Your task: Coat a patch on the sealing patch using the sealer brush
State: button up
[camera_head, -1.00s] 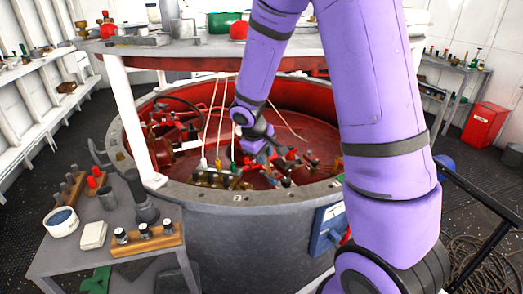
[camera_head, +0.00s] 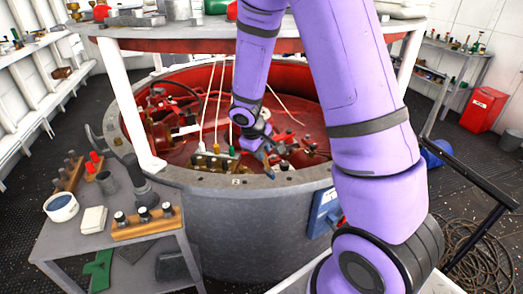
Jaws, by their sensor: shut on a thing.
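My gripper (camera_head: 262,143) hangs at the end of my purple arm, inside the near part of the big round housing with the red interior. It is small and partly dark here. It is shut on a slim thing, seemingly the sealer brush (camera_head: 268,169), which points down with a dark tip close to the near rim of the housing. I cannot tell whether the tip touches anything. I cannot make out the sealing patch for certain among the small fittings.
The round housing's grey rim (camera_head: 215,180) carries a row of fittings (camera_head: 214,163) left of my gripper. White posts (camera_head: 128,100) hold a shelf above. A side table at left bears a bowl of blue stuff (camera_head: 62,207), a white block (camera_head: 93,220) and a wooden rack (camera_head: 147,226).

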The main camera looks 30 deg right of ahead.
jog(key=shift+f, duration=0.85)
dwell(0.4)
jog(key=shift+d, duration=0.1)
jog(key=shift+s+d, duration=2.55)
jog(key=shift+d, duration=3.75)
jog(key=shift+w+a, duration=0.85)
jog(key=shift+a, duration=1.3)
jog(key=shift+w+a, duration=0.85)
jog(key=shift+a, duration=1.25)
jog(key=shift+w+a, duration=0.85)
jog(key=shift+a, duration=1.3)
jog(key=shift+r, duration=3.05)
